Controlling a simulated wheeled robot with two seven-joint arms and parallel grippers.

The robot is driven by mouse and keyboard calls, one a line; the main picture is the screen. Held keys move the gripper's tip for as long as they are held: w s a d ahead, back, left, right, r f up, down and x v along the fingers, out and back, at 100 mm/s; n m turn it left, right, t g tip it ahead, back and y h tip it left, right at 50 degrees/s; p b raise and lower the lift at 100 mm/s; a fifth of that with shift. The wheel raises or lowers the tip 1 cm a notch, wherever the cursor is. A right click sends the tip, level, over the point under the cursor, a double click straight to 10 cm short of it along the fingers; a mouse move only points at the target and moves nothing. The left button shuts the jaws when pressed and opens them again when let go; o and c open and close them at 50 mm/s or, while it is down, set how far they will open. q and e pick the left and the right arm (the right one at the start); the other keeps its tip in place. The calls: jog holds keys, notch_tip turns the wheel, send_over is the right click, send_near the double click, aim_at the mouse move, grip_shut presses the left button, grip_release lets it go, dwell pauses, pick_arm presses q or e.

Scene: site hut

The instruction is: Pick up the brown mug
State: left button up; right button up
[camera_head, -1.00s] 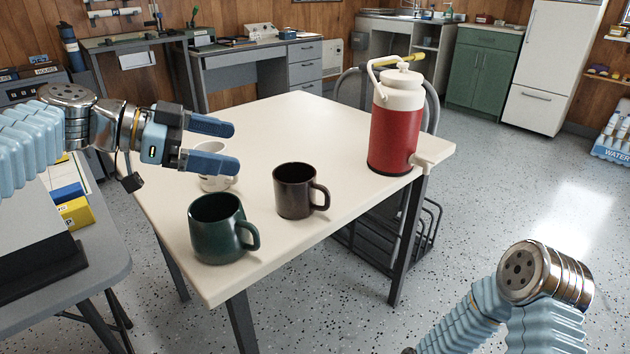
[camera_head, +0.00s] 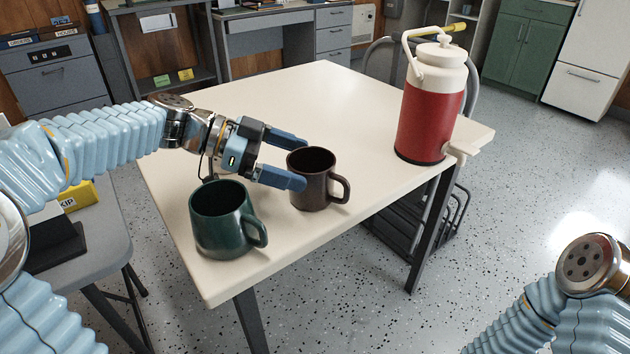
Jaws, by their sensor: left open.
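The brown mug (camera_head: 318,182) stands upright on the cream table (camera_head: 330,100), its handle to the right. My left gripper (camera_head: 304,162) is open, with its two blue fingers pointing right at the mug. The near finger's tip overlaps the mug's left side in the picture, and the far finger's tip is by its back rim. I cannot tell whether they touch it. No mug is held. My right gripper is out of the picture; only part of my right arm shows at the lower right.
A dark green mug (camera_head: 224,222) stands just left and in front of the brown mug, below my left gripper. A red and white jug (camera_head: 428,115) stands at the table's right side. The table's middle and back are clear. A grey side table (camera_head: 105,245) is at the left.

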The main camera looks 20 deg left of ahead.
aim_at(314, 170)
pick_arm(q)
jog(key=x, duration=0.4)
jog(key=shift+s+d+f+p, duration=0.1)
jog(key=shift+d+f+p, duration=0.2)
jog(key=shift+p, duration=0.1)
jog(key=shift+a, duration=0.1)
jog(key=c, duration=1)
jog(key=shift+r, duration=0.15)
